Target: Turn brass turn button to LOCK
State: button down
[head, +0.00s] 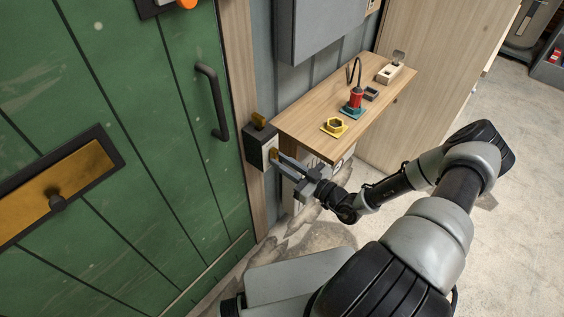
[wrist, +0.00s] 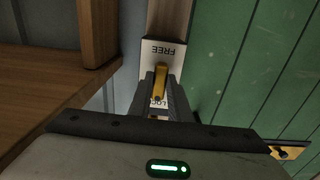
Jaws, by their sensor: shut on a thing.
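The brass turn button (wrist: 161,78) sits on a pale label plate (wrist: 176,56) on the door frame. In the wrist view the plate reads FREE, upside down, above the button, and LOCK, partly hidden, below it between my fingers. The button lies nearly upright along the line between the two words; I cannot tell which end is its pointer. My gripper (wrist: 160,92) is shut on the button, with a finger on each side. In the head view the button (head: 274,154) shows small on a dark box (head: 257,144), at the tips of my gripper (head: 279,160).
A wooden shelf (head: 310,108) juts out close beside the box.

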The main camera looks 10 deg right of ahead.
jog(key=c, duration=1.6)
grip_release()
jog(key=shift+c, duration=0.2)
jog(key=v, duration=1.7)
jog(key=shift+s, duration=0.15)
jog(key=shift+d, duration=0.1)
